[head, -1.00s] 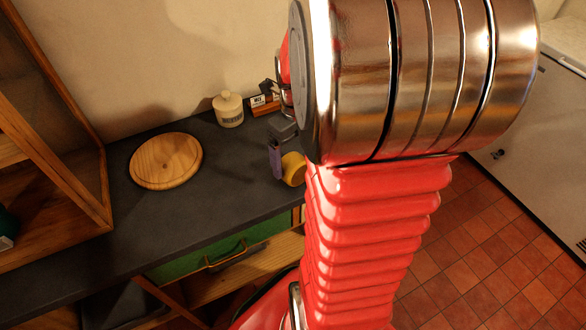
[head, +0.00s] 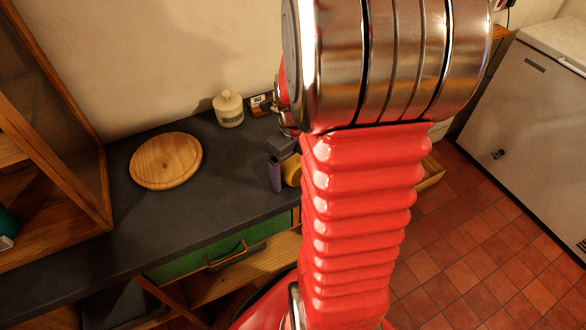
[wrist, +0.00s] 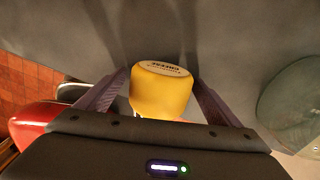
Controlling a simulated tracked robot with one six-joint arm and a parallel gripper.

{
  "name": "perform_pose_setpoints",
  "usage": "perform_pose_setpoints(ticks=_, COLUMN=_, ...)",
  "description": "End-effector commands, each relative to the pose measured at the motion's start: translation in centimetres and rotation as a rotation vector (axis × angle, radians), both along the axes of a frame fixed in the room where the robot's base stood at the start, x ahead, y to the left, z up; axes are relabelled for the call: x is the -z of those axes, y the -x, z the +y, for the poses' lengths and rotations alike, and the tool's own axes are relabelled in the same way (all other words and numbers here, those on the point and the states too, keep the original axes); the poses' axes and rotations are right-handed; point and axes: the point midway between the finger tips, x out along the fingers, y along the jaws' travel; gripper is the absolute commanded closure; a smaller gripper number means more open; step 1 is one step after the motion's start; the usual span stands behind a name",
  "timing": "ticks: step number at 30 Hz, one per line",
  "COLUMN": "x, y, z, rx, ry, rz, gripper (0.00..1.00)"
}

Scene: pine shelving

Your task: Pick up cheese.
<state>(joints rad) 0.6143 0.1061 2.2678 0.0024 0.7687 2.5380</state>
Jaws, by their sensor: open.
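The cheese (wrist: 160,90) is a yellow block with rounded edges and a pale printed label, on the dark counter. In the wrist view it sits between the two purple-grey fingers of my gripper (wrist: 160,78), which are spread open with a gap on each side near the tips. In the head view the cheese (head: 291,170) is partly hidden by my arm and a finger. My gripper (head: 279,180) shows there low over the counter, and its far finger is hidden.
A round wooden board (head: 166,161) lies on the dark counter (head: 225,185) to the left. A cream lidded jar (head: 228,110) stands behind near the wall. A wooden shelf unit (head: 70,130) rises at the left. A round grey-green thing (wrist: 293,105) shows in the wrist view.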

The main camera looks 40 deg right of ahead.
Motion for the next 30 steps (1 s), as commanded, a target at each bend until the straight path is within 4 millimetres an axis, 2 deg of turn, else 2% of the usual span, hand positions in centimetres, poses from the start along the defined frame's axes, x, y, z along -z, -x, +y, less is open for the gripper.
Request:
perform_pose_setpoints(ticks=2, x=-0.01, y=0.0, z=-0.01, rx=0.0, ry=0.0, rz=0.0, gripper=0.13)
perform_pose_setpoints(ticks=27, x=-0.04, y=-0.02, z=-0.03, rx=0.0, ry=0.0, rz=-0.001, gripper=0.72)
perform_pose_setpoints(ticks=30, x=-0.04, y=-0.02, z=-0.03, rx=0.0, ry=0.0, rz=-0.001, gripper=0.72)
